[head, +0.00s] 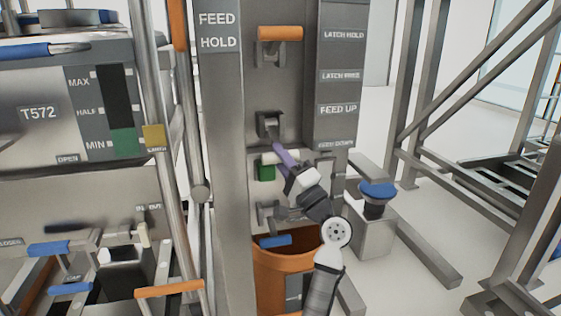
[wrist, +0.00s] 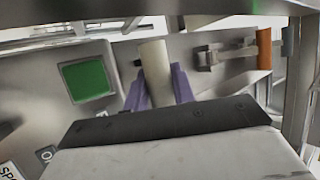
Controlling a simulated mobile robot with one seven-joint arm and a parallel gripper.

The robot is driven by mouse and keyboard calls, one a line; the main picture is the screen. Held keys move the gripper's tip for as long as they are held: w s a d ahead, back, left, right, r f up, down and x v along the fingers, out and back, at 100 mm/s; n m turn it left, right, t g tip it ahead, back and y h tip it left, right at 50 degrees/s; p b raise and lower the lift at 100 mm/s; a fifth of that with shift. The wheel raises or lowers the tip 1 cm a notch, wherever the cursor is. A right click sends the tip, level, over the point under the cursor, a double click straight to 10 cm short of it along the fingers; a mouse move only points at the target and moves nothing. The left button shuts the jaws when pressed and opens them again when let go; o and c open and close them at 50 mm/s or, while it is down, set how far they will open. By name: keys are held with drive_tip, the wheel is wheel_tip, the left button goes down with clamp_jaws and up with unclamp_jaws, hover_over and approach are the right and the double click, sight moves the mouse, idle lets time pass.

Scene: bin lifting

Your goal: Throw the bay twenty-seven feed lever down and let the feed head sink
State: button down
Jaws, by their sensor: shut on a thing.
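The feed lever has a dark pivot bracket (head: 268,123) on the grey column, and its cream handle (head: 282,157) lies below that bracket. The handle is about level with the lower, blurred label (head: 337,144), under the "FEED UP" label (head: 338,110). My gripper (head: 285,158), with purple fingers, is shut on the handle. In the wrist view the cream handle (wrist: 155,72) sits between the two purple fingers. A green square (head: 265,173) is just below the handle. I cannot make out the feed head.
A lever with an orange handle (head: 280,33) is higher on the column. A blue-handled lever (head: 275,240) is below, over an orange bin (head: 265,280). A blue-topped knob (head: 378,190) stands on a grey block at right. A machine marked T572 (head: 38,113) is at left; metal frames (head: 425,110) are at right.

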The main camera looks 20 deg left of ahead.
drive_tip(key=c, duration=1.2)
unclamp_jaws()
drive_tip(key=shift+o, duration=0.2)
drive_tip(key=shift+d+f, duration=0.1)
drive_tip(key=shift+f, duration=0.15)
